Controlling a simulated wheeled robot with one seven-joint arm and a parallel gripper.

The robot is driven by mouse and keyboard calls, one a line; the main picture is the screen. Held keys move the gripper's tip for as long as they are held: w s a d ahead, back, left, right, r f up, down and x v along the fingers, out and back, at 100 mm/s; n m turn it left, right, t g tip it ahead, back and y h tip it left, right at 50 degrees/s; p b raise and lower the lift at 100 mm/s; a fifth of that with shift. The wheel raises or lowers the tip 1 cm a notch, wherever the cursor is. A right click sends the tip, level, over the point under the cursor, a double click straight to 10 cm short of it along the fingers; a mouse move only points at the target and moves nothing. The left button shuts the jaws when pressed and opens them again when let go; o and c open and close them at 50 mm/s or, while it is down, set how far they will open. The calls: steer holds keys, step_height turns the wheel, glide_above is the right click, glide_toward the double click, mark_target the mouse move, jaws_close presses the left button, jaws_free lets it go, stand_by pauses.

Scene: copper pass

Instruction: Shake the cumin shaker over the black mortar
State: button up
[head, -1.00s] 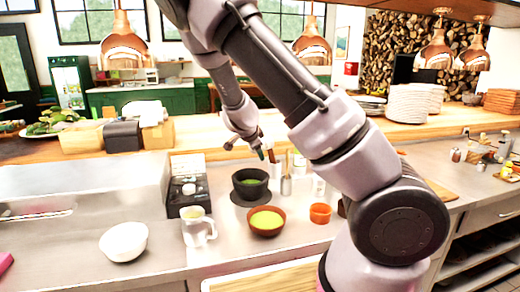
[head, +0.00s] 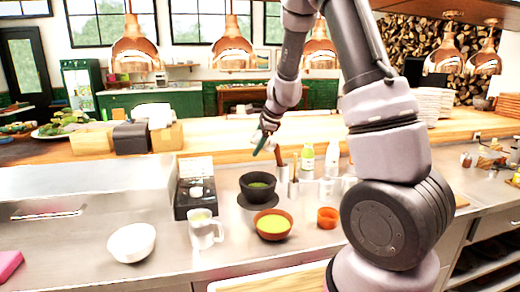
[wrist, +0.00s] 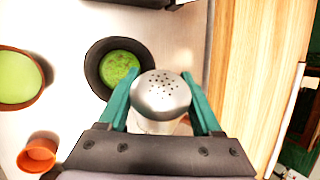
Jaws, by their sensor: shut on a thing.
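The cumin shaker (wrist: 160,94) has a silver domed lid with dark holes and a clear body. In the wrist view my gripper (wrist: 165,105) is shut on it, with a teal finger on either side and the holed lid facing the camera. The black mortar (wrist: 91,68) lies just beyond the shaker to the left and holds green contents. I cannot make out the shaker in the head view.
A terracotta bowl of green contents (head: 273,234) and a small orange cup (head: 328,218) stand in front of the mortar. A glass jug (head: 205,238) and a black appliance (head: 196,195) are to its left. Bottles (head: 307,160) stand close on the right.

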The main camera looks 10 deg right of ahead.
steer(key=shift+a+r+y, duration=0.2)
steer(key=shift+r+y, duration=0.15)
steer(key=shift+y, duration=0.25)
steer(key=d+r+m+t+y, duration=0.1)
steer(key=m, duration=0.1)
steer(key=d+r+m+t+y, duration=0.1)
steer(key=m, duration=0.1)
steer(key=w+r+m+t+y, duration=0.1)
steer(key=m, duration=0.1)
steer(key=shift+w+d+r+y, duration=0.1)
steer(key=shift+d+r+y, duration=0.2)
steer(key=shift+d+y, duration=0.1)
steer(key=m, duration=0.1)
steer(key=r+m+t, duration=0.1)
steer(key=y, duration=0.1)
steer(key=shift+w+d+r+m+t, duration=0.3)
steer(key=shift+d+m, duration=0.1)
